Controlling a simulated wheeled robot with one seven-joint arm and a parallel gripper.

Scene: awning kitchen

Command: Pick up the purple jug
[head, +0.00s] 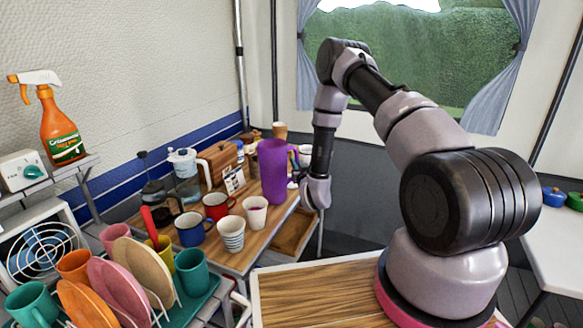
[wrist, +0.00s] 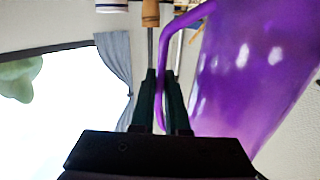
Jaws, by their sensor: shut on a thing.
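The purple jug (head: 274,172) is upright at the right side of the wooden table, among cups. I cannot tell whether its base touches the table. My gripper (head: 297,179) is at the jug's right side, partly hidden by my wrist. In the wrist view the jug (wrist: 245,75) fills the right side, and its thin handle runs down between the two dark fingers of my gripper (wrist: 159,85). The fingers are shut on the handle.
A white cup (head: 255,213), a striped cup (head: 231,234), a red mug (head: 216,206) and a blue mug (head: 190,230) stand left and in front of the jug. A glass pitcher (head: 185,178) is behind them. A dish rack with plates (head: 118,290) is at front left.

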